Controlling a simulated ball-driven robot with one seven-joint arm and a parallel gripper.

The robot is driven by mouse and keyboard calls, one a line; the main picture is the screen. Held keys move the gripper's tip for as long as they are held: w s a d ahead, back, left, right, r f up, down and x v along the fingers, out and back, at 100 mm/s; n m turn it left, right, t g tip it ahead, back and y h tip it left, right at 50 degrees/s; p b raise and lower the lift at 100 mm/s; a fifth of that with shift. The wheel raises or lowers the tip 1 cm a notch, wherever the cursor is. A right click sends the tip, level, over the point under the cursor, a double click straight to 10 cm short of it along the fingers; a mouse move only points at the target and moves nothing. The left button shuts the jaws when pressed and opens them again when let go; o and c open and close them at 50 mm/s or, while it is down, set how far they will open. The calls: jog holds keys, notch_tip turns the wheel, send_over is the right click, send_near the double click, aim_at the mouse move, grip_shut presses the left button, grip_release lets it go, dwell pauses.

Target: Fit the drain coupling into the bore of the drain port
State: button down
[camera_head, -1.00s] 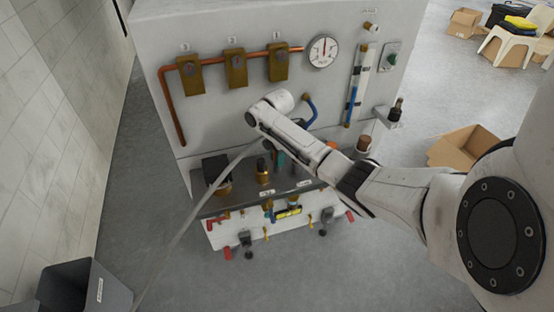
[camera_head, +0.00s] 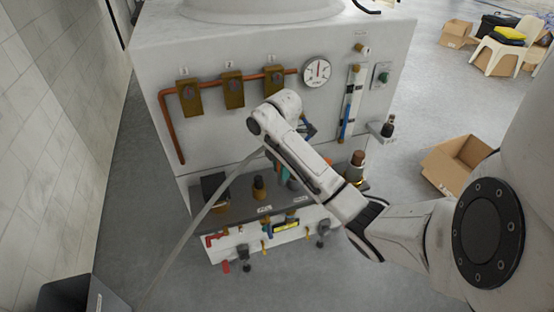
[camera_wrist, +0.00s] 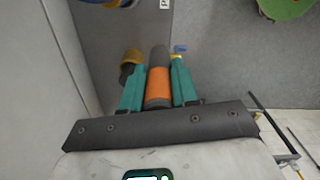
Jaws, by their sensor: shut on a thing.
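My gripper (camera_wrist: 158,88) has teal fingers shut on a grey cylinder with an orange band, which appears to be the drain coupling (camera_wrist: 159,86). The coupling points away from the wrist, toward the top of the wrist view. In the head view my arm hides most of the gripper; a bit of teal shows in front of the machine, above its shelf. I cannot tell which fitting is the drain port, and no open bore shows clearly. A brass and dark fitting (camera_wrist: 130,64) appears just left of the coupling in the wrist view.
The white machine (camera_head: 230,135) carries copper piping, brass valves (camera_head: 233,90) and a gauge (camera_head: 317,72). Its dark shelf (camera_head: 237,206) holds several fittings, including a brown-topped one (camera_head: 357,160) at right. An open carton (camera_head: 460,162) and a grey bin (camera_head: 80,293) stand on the floor.

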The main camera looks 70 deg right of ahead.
jog(key=s+a+r+p, duration=0.1)
jog(key=s+a+r, duration=0.1)
jog(key=s+a, duration=0.2)
jog(key=shift+a+r+p, duration=0.35)
jog(key=shift+p, duration=0.05)
jog(key=shift+f, duration=0.1)
jog(key=w+a+f+m+b, duration=0.3)
jog(key=a+f+m, duration=0.4)
jog(key=a+f, duration=0.8)
jog(key=w+a+m+b, duration=0.1)
jog(key=w+a+m, duration=0.1)
jog(key=w+a, duration=0.3)
jog(key=w+a+m+b, duration=0.1)
jog(key=w+a, duration=0.4)
jog(key=a, duration=0.7)
jog(key=shift+w+a+m, duration=0.2)
jog(key=shift+a+m, duration=0.1)
jog(key=shift+m, duration=0.1)
jog(key=shift+f, duration=0.1)
